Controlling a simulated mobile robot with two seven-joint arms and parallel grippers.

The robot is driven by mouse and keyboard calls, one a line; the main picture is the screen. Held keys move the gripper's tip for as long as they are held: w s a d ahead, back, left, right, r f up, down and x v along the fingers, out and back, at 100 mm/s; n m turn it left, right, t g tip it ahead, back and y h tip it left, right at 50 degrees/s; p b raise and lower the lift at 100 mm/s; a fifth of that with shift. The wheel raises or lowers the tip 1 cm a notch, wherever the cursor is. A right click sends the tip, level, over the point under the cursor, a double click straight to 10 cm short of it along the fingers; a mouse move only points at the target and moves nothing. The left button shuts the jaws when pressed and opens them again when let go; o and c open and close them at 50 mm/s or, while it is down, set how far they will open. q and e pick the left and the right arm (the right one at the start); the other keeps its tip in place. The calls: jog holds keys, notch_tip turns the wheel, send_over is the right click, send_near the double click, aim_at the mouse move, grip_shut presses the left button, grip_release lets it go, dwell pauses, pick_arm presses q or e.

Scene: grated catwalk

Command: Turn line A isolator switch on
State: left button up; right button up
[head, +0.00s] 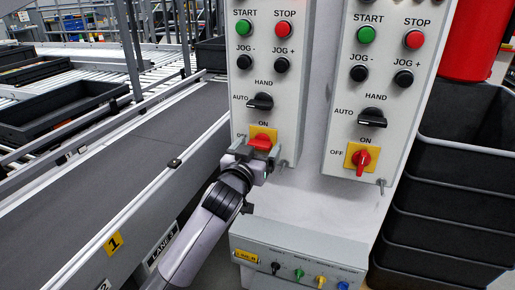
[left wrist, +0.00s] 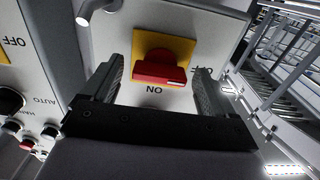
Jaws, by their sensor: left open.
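The left panel's isolator switch (head: 262,139) is a red handle on a yellow plate, partly hidden by my left gripper (head: 250,155) in the head view. In the left wrist view, upside down, this red handle (left wrist: 160,74) lies crosswise, its white-marked end towards OFF. My left gripper's fingers (left wrist: 160,80) are open on either side of the handle, with gaps showing. The right panel has a similar red switch (head: 362,160), its handle roughly upright. No line A label is readable on either panel. My right gripper is not in view.
Black HAND/AUTO selectors (head: 260,101) and start, stop and jog buttons sit above the switches. A small box (head: 300,255) with coloured knobs is below. A conveyor (head: 130,150) runs at left; black crates (head: 445,200) are stacked at right.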

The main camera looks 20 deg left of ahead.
pick_arm(q)
jog(key=shift+w, duration=0.1)
jog(key=c, duration=1.1)
jog(key=shift+o, duration=0.2)
